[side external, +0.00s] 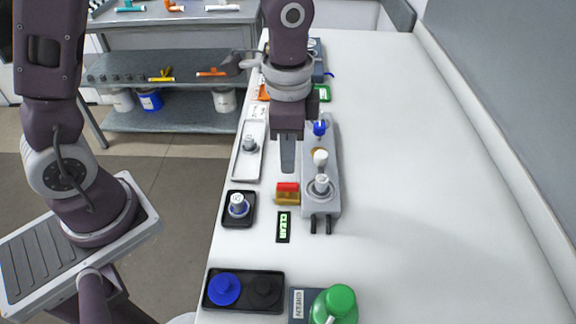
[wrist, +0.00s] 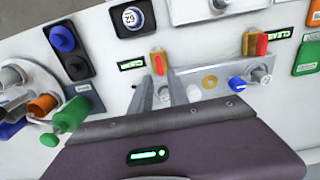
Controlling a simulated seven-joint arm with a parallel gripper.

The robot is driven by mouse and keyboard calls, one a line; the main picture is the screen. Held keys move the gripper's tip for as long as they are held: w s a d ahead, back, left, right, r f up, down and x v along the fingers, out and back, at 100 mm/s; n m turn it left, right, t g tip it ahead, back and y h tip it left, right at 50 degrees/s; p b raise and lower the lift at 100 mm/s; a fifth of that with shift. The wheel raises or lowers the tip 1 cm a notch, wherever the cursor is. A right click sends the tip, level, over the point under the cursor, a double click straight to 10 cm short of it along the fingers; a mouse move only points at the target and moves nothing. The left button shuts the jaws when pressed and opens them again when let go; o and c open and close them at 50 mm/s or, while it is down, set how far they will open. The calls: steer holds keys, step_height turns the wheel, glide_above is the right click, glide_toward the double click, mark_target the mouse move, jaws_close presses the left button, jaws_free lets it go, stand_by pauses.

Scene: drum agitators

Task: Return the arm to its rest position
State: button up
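My gripper (side external: 288,170) hangs pointing down above the white bench, just left of a grey station. Its grey fingers show in the wrist view (wrist: 160,82) with a gap between them and nothing held. The grey station (side external: 335,190) carries a blue knob (side external: 320,128), a pale round knob (side external: 320,157) and a grey knob (side external: 322,184). A red and yellow block (side external: 287,193) sits below the fingers in the side view, apart from them as far as I can tell. A small display (side external: 283,227) reads CLEAR.
A black tray (side external: 228,221) holds a grey, white-topped piece. Another black tray (side external: 244,305) holds blue and black pieces. A green-topped item (side external: 340,299) stands at the near edge. A white tray (side external: 247,172) lies left of my gripper. The bench's right side is clear, bounded by a wall (side external: 500,100).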

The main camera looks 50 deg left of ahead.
steer(key=shift+r, duration=0.1)
steer(key=s+a+r+n+t, duration=0.2)
steer(key=s+a+r+n, duration=0.2)
steer(key=s+r, duration=0.2)
steer(key=s+a+r+n+t, duration=0.3)
steer(key=s+a+r+n, duration=0.1)
steer(key=s, duration=0.5)
step_height(320, 180, up, 2)
steer(key=shift+a+r+n+t, duration=0.3)
steer(key=shift+a+n, duration=0.1)
steer(key=shift+a, duration=0.35)
